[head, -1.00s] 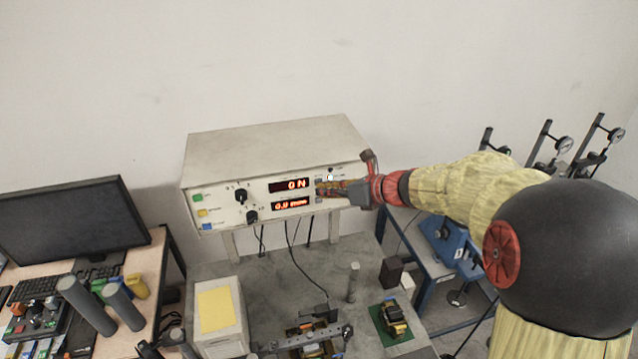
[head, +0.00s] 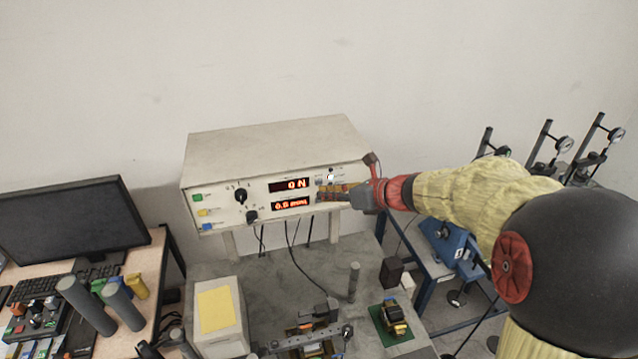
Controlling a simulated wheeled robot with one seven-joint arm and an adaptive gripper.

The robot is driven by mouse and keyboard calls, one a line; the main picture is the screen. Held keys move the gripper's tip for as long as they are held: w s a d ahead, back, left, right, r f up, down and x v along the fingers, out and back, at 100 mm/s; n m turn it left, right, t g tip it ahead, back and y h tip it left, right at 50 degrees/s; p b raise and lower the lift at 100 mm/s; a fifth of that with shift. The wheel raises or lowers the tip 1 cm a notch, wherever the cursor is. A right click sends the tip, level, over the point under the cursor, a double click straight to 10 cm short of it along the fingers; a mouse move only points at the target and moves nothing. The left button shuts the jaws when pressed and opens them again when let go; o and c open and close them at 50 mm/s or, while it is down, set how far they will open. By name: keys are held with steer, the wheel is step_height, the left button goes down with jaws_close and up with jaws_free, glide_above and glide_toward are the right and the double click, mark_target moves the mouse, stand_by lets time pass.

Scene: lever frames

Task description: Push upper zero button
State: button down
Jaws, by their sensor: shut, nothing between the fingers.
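The cream control box (head: 270,150) stands on short legs above the grey bench. Its front has two red displays: the upper display (head: 290,185) reads like "0 N" and the lower display (head: 290,204) shows blurred digits. Small buttons (head: 320,181) sit just right of the displays. My gripper (head: 322,194) reaches in from the right, shut and empty, with its tips close to the right part of the panel near the lower display. I cannot tell whether the tips touch the panel. The gripper hides part of the button area, and I cannot tell which button is the upper zero button.
Left on the panel are black knobs (head: 241,196) and a column of coloured buttons (head: 203,213). Below are a white box with a yellow top (head: 215,309), a grey post (head: 353,281) and a green-based device (head: 393,318). A monitor (head: 70,222) stands left.

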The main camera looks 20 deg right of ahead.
steer(key=s, duration=0.5)
stand_by(0.3)
stand_by(0.5)
steer(key=s+f+n+g+h+b, duration=0.2)
steer(key=s+f+n+h+b, duration=0.1)
steer(key=s+f+n+b, duration=0.7)
steer(key=s+f+n+g+h+b, duration=0.2)
steer(key=s+f+n+h+b, duration=0.2)
steer(key=s+f+n+b, duration=0.6)
steer(key=shift+s+a+f+n+h+b, duration=0.3)
steer(key=shift+s+n+b, duration=1.4)
steer(key=shift+s+n, duration=3.05)
